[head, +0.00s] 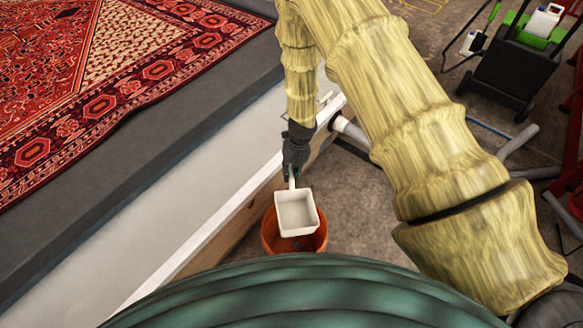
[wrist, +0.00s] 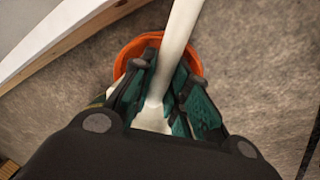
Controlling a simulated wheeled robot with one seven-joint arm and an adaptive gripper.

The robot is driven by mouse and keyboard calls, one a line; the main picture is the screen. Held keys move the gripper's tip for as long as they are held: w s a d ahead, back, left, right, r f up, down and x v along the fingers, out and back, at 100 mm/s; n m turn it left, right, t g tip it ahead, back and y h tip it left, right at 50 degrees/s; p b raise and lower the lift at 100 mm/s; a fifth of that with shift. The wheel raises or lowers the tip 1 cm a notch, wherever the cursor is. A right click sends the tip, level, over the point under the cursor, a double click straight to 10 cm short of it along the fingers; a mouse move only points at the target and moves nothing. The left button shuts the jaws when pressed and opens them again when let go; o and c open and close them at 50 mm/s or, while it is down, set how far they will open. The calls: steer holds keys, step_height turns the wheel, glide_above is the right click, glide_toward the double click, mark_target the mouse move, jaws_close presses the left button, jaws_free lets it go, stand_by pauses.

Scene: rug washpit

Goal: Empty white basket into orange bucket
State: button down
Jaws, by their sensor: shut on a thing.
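The white basket (head: 297,212) is a small square container with a handle. My gripper (head: 291,172) is shut on that handle, and the basket hangs from it over the orange bucket (head: 270,238). The basket looks tilted, with its inside facing the head camera and no contents seen in it. A small dark patch shows inside the bucket below the basket. In the wrist view my gripper's green fingers (wrist: 167,100) close on the white handle (wrist: 176,45), with the orange bucket's rim (wrist: 132,50) behind. Most of the bucket's inside is hidden.
A white-topped wooden ledge (head: 230,212) runs close along the left of the bucket. A patterned red rug (head: 60,90) lies on the raised grey surface beyond. A black cart (head: 508,75) stands at the upper right, with grey pipes (head: 517,142) nearby. Bare floor shows right of the bucket.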

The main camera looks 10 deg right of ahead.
steer(key=shift+a+r+h+p, duration=0.25)
steer(key=shift+r+h+p, duration=0.1)
steer(key=shift+p, duration=0.25)
steer(key=shift+a+h+p, duration=0.1)
steer(key=shift+h+p, duration=0.25)
steer(key=shift+p, duration=0.25)
steer(key=shift+a+p, duration=0.15)
steer(key=shift+p, duration=0.15)
steer(key=shift+w, duration=0.1)
